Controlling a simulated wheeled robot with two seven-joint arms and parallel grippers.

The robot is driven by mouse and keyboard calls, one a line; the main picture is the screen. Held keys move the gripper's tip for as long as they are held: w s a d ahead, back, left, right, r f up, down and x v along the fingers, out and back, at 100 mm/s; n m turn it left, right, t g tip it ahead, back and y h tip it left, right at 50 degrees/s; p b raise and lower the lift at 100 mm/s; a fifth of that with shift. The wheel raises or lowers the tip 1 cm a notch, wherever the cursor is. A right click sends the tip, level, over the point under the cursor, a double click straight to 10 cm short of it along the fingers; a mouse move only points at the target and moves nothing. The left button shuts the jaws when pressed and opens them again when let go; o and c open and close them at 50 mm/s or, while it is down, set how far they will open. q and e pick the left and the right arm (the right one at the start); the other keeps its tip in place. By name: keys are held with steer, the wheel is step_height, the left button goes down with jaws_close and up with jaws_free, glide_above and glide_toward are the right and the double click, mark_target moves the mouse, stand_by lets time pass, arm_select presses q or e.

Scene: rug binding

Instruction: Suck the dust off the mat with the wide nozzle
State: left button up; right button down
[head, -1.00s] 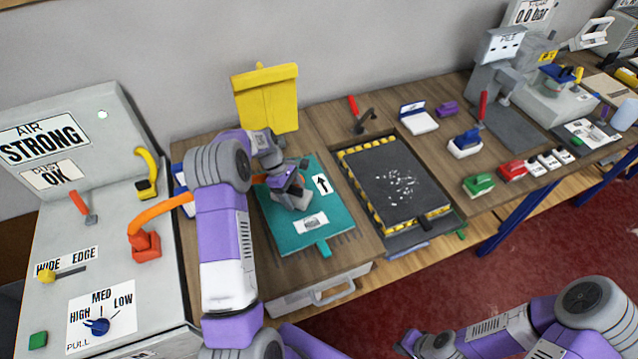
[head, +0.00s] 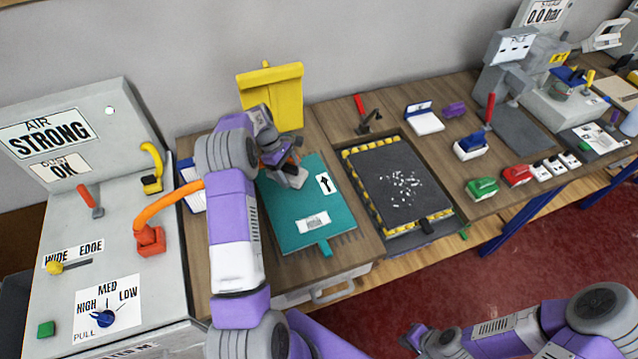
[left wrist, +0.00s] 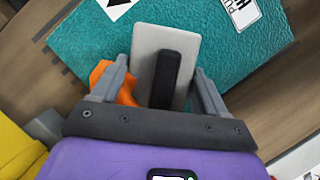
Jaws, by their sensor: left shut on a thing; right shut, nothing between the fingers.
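My left gripper (head: 283,160) is shut on a grey nozzle (head: 291,178) with a black grip; an orange hose (head: 165,203) runs to it from the left console. The nozzle is over the far part of the teal mat (head: 290,228). In the left wrist view the fingers (left wrist: 162,92) stand either side of the nozzle (left wrist: 188,50), above the teal mat (left wrist: 90,45). I cannot tell if it touches. White specks (head: 402,186) lie on the dark mat (head: 375,165) to the right. My right gripper (head: 410,338) is shut and empty, low in front.
The console (head: 115,230) at left has an AIR STRONG panel, a WIDE/EDGE slider (head: 58,267) at the WIDE end and a blue knob (head: 100,318). A yellow bin (head: 272,95) stands behind the teal mat. A black-yellow striped border (head: 360,190) edges the dark mat.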

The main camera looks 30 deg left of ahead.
mark_target(290, 165)
arm_select(q)
steer(key=shift+w+r+p, duration=0.15)
steer(key=shift+r+p, duration=0.4)
steer(key=shift+r, duration=0.4)
steer(key=shift+r+p, duration=0.8)
steer(key=shift+r, duration=0.4)
steer(key=shift+d+f, duration=0.1)
steer(key=shift+d, duration=0.05)
